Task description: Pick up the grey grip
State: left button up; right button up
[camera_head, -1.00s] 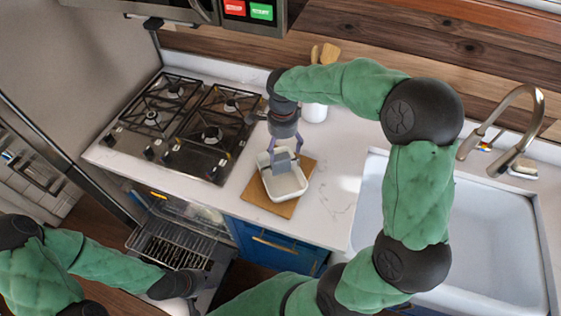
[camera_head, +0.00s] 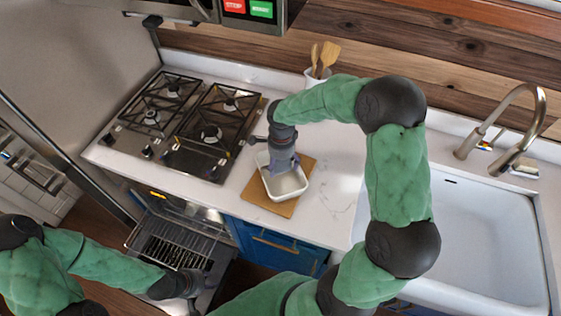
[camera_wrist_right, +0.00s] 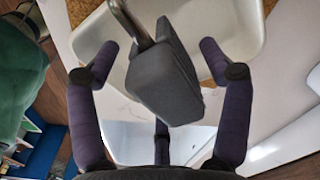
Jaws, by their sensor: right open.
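The grey grip (camera_wrist_right: 165,82) shows in the right wrist view as a dark grey block with a metal bar at its upper end. It lies in front of the white dish (camera_wrist_right: 258,38), between the spread fingers of my right gripper (camera_wrist_right: 158,52). In the head view my right gripper (camera_head: 283,164) is low over the white dish (camera_head: 291,189), and I cannot make out the grip there. The right gripper is open, with no clear contact on the grip. My left gripper (camera_head: 194,287) is low at the left, and its fingers are not clear.
The dish stands on a wooden board (camera_head: 283,209) on the white counter (camera_head: 335,195). A gas hob (camera_head: 185,120) is to the left and a white sink (camera_head: 480,230) to the right. A pot with wooden utensils (camera_head: 318,75) stands behind. An oven door or rack (camera_head: 178,245) is open below.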

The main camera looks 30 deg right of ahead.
jog(key=c, duration=1.3)
jog(key=shift+r, duration=0.15)
